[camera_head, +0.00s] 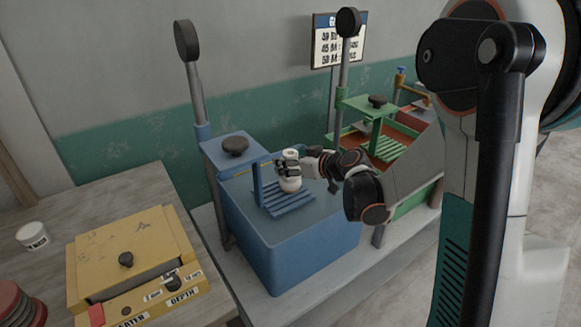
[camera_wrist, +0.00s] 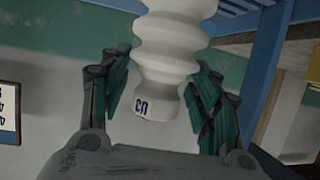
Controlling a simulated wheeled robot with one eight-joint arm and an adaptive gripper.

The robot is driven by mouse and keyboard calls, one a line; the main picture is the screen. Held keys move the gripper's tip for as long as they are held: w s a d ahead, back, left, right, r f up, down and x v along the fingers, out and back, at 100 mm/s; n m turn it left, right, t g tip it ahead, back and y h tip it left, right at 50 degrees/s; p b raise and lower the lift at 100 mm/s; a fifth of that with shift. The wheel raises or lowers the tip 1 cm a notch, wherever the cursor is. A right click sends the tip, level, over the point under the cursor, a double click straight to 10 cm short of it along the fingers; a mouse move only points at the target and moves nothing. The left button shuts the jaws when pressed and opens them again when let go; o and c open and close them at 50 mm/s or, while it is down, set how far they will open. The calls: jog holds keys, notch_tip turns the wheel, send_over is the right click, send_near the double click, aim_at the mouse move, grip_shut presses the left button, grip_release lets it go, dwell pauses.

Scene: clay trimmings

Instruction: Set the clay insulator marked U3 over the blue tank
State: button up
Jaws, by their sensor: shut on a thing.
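The white ribbed clay insulator (camera_head: 291,185) is upright above the blue slatted rack (camera_head: 272,207) on the blue tank (camera_head: 290,250). I cannot tell whether its base touches the slats. My gripper (camera_head: 288,168) is shut around its middle, reaching in from the right. In the wrist view the insulator (camera_wrist: 172,50) stands between the two green-padded fingers (camera_wrist: 163,85), with dark marking upside down near one end that looks like U3. Its far end runs out of the wrist view.
A blue bracket with a dark knob (camera_head: 235,147) rises at the rack's back left. A green tank (camera_head: 408,200) with its own rack stands to the right. A yellow box (camera_head: 130,250), white tub (camera_head: 33,235) and red discs (camera_head: 15,303) are on the left table. A sign (camera_head: 338,45) stands behind.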

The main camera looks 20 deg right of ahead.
jog(key=shift+f, duration=0.35)
jog(key=shift+f, duration=0.15)
jog(key=o, duration=1.5)
jog(key=shift+s+d+r, duration=0.1)
jog(key=shift+s+r, duration=0.05)
jog(key=shift+r, duration=0.1)
jog(key=p+v, duration=0.3)
jog(key=v, duration=0.8)
jog(key=shift+s+r, duration=0.15)
jog(key=shift+s, duration=0.15)
